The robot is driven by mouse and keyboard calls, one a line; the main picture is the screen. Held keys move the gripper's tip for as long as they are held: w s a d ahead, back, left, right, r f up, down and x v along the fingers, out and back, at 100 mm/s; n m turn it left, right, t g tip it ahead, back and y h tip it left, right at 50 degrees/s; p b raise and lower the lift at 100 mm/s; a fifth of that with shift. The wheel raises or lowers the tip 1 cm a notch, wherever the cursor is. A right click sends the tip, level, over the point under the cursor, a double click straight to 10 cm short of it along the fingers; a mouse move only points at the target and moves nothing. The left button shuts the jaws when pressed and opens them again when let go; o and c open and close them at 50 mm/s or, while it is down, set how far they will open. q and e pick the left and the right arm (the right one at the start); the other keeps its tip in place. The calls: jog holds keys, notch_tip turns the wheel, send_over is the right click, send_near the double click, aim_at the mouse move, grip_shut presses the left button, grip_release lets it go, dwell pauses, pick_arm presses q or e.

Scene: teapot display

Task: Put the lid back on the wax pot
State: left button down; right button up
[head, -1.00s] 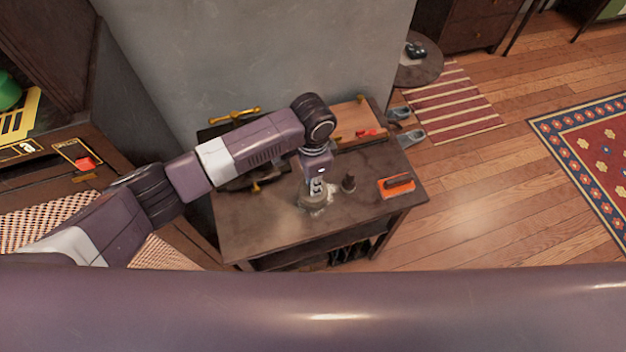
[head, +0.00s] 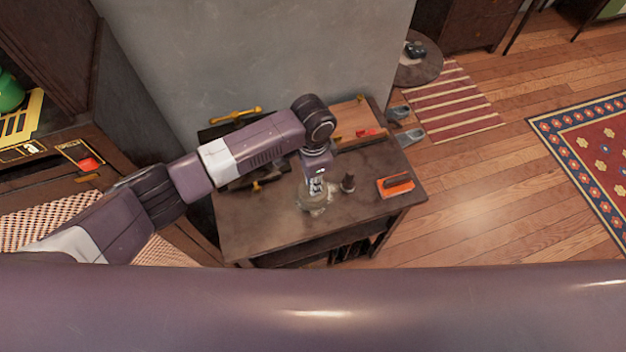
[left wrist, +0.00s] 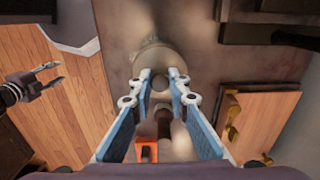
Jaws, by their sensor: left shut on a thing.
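My left gripper (head: 315,187) points down over the pale, roundish wax pot (head: 312,203) on the dark side table (head: 268,220). In the left wrist view its blue-padded fingers (left wrist: 158,77) are closed in on the small knob of a pale round lid (left wrist: 155,57). The lid hides most of the pot below it, and I cannot tell whether it touches the rim. My right gripper (left wrist: 50,75) appears at the left of the left wrist view, empty, its fingers apart over the wooden floor.
A small dark bottle-like thing (head: 348,182) stands just right of the pot. An orange block with a dark handle (head: 396,186) lies near the table's right edge. A wooden board (head: 352,114) and yellow-handled tools (head: 236,114) lie toward the wall. The table's front left is clear.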

dwell(0.3)
pick_arm(q)
jog(key=c, duration=1.8)
grip_release()
jog(key=shift+o, duration=0.3)
jog(key=o, duration=0.4)
jog(key=shift+o, duration=0.2)
jog(key=shift+r+p, duration=3.5)
jog(key=shift+p, duration=0.35)
